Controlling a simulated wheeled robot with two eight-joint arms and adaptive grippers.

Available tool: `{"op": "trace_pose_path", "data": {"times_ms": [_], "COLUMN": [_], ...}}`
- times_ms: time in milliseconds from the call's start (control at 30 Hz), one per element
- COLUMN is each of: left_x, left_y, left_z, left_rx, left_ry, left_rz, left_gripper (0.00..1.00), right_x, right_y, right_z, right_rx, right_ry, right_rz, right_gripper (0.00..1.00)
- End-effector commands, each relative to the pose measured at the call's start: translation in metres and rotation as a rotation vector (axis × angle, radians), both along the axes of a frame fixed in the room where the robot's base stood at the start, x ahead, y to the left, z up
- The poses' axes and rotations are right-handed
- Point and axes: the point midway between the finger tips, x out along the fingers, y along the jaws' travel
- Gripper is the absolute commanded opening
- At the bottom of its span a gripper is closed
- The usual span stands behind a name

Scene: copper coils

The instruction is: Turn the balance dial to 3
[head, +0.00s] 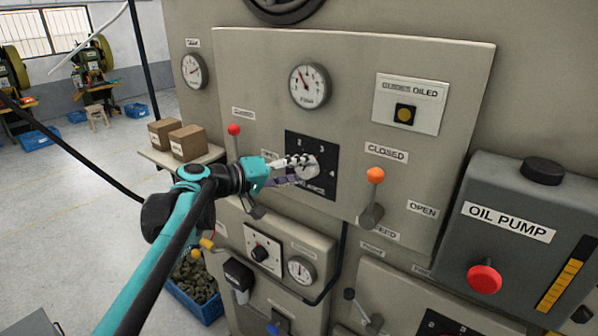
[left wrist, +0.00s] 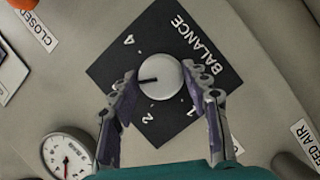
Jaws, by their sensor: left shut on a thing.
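The balance dial is a round white knob (left wrist: 160,77) with a black pointer line, on a black square plate (left wrist: 113,62) marked BALANCE. In the left wrist view the pointer aims left, between the 2 and the 4, toward a spot covered by a finger; the 3 is hidden there. In the head view the plate (head: 323,190) shows 2, 3 and 4, and the knob (head: 311,172) is partly covered by my fingers. My left gripper (left wrist: 160,74) is shut on the knob, one finger on each side. My right gripper is not in view.
An orange-tipped lever (head: 375,176) stands right of the dial, and a red-tipped lever (head: 234,130) is to its upper left. A gauge (head: 309,86) sits above. The grey oil pump box (head: 520,225) juts out at right. Cardboard boxes (head: 188,142) stand on a shelf at left.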

Motion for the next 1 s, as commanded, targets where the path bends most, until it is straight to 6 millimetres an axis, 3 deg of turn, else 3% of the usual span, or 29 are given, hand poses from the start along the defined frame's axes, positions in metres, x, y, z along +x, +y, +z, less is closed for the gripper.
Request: {"op": "trace_pose_path", "data": {"times_ms": [233, 267, 333, 733, 1000], "left_x": [0.000, 0.000, 0.000, -0.003, -0.030], "left_y": [0.000, 0.000, 0.000, 0.005, 0.047], "left_z": [0.000, 0.000, 0.000, 0.001, 0.011], "left_rx": [0.000, 0.000, 0.001, 0.001, 0.000], "left_ry": [0.000, 0.000, -0.001, -0.001, 0.000], "left_rz": [0.001, 0.001, 0.001, 0.001, 0.006], "left_gripper": [0.18, 0.49, 0.68, 0.68, 0.68], "right_x": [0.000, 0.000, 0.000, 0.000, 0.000], "right_y": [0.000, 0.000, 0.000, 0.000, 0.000], "right_z": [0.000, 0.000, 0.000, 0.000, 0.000], "right_rx": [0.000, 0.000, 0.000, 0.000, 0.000], "right_ry": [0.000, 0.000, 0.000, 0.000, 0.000], "right_rz": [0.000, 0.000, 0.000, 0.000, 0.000], "right_gripper": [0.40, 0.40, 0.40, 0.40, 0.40]}}
